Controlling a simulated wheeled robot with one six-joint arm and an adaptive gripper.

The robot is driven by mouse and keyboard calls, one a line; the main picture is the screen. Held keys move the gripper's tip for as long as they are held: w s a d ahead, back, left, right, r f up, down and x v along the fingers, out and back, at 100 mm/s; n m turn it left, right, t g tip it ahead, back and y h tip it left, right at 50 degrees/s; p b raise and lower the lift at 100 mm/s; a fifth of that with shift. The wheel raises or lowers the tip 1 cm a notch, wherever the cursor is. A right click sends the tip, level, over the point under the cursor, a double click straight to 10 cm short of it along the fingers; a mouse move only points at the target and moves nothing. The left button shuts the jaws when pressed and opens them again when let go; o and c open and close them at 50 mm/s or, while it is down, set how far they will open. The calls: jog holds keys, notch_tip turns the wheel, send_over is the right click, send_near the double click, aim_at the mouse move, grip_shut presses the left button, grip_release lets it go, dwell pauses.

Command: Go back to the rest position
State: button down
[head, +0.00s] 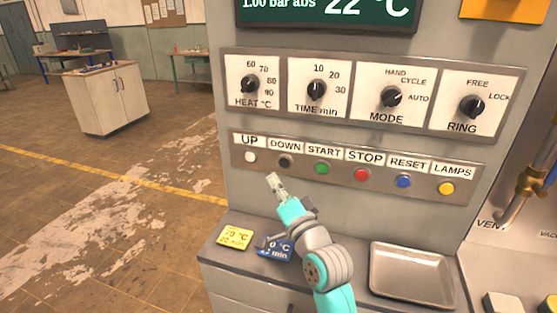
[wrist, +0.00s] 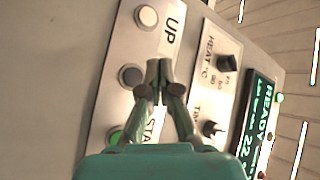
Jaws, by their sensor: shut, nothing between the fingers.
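My gripper (head: 273,181) is shut and empty in the head view, in front of the panel, just below the black DOWN button (head: 285,162) and to the right of the white UP button (head: 250,156). In the wrist view my gripper (wrist: 159,70) has its fingertips together, pointing at the panel between the button row and the knob row. I cannot tell whether the tips touch the panel. The wrist view also shows the DOWN button (wrist: 131,75), the UP button (wrist: 147,16) and part of the green START button (wrist: 115,137).
Four knobs, HEAT (head: 250,85), TIME (head: 316,90), MODE (head: 391,97) and RING (head: 472,106), sit above the buttons. A yellow card (head: 234,237), a blue card (head: 275,249) and a metal tray (head: 411,273) lie on the ledge below. Open floor is at the left.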

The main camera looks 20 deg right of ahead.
jog(key=s+f+n+g+h, duration=0.2)
jog(key=s+f+n, duration=0.1)
jog(key=s+f, duration=1.85)
jog(key=s+f+n+g, duration=0.1)
jog(key=s+n, duration=0.2)
jog(key=s, duration=1.2)
jog(key=s+f+n+g, duration=0.1)
jog(key=s+n, duration=0.3)
jog(key=s, duration=1.1)
jog(key=shift+d+f+g+h, duration=0.3)
jog(key=shift+d+g+h, duration=0.1)
jog(key=shift+g, duration=0.4)
jog(key=shift+s, duration=0.1)
